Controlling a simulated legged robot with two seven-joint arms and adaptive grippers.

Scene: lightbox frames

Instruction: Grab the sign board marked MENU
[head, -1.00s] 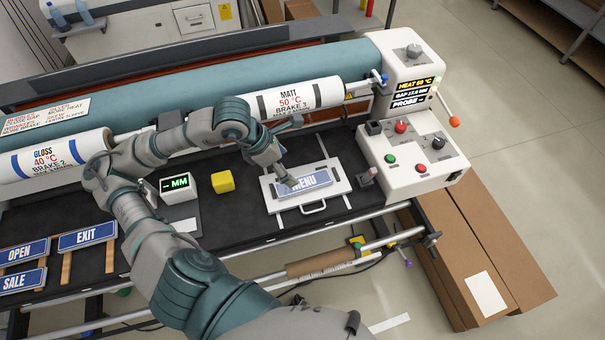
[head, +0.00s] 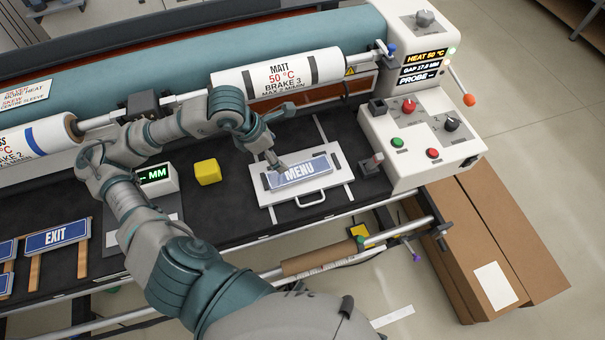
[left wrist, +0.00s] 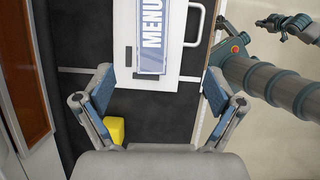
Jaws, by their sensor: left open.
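The blue sign board marked MENU (head: 300,171) lies on a white plate with a handle (head: 312,200), on the dark bed of the machine. My left gripper (head: 287,137) is open and empty at the board's left end. One finger overlaps that end in the head view; whether it touches is unclear. In the left wrist view the board (left wrist: 151,38) lies ahead of the spread fingers (left wrist: 160,84), its near end between their lines. My right gripper (left wrist: 290,24) shows small at the upper right of that view, its jaws unclear; it is outside the head view.
A yellow block (head: 207,172) and a display box (head: 156,178) stand left of the plate. The EXIT sign (head: 57,237) is further left. The MATT roll (head: 277,83) runs behind the board. A control box (head: 420,145) with buttons stands close on the right.

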